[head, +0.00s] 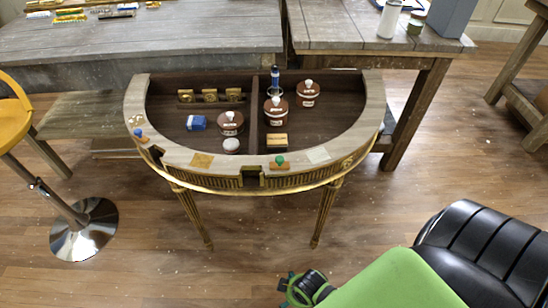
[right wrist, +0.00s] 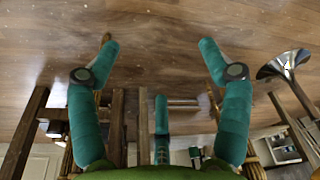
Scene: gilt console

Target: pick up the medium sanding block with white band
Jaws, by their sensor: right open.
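I cannot clearly make out a white band on any block in the head view. A small tan-and-dark block (head: 277,140) lies in the right compartment of the half-round console (head: 376,110), near its front wall. A blue block (head: 196,122) with pale marks lies in the left compartment. Three gold-coloured blocks (head: 210,95) stand in a row at the back left. My right gripper (head: 305,288) is at the bottom of the head view, low in front of the console and well away from the blocks. In the right wrist view its teal fingers (right wrist: 158,48) are spread wide, with nothing between them.
Brown lidded pots (head: 231,123), a round white-topped tin (head: 231,145) and a blue-topped bottle (head: 275,78) crowd the console. A divider splits its well. Knobbed pieces (head: 279,163) sit on the front rim. A yellow stool (head: 12,115) stands left; open floor lies in front.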

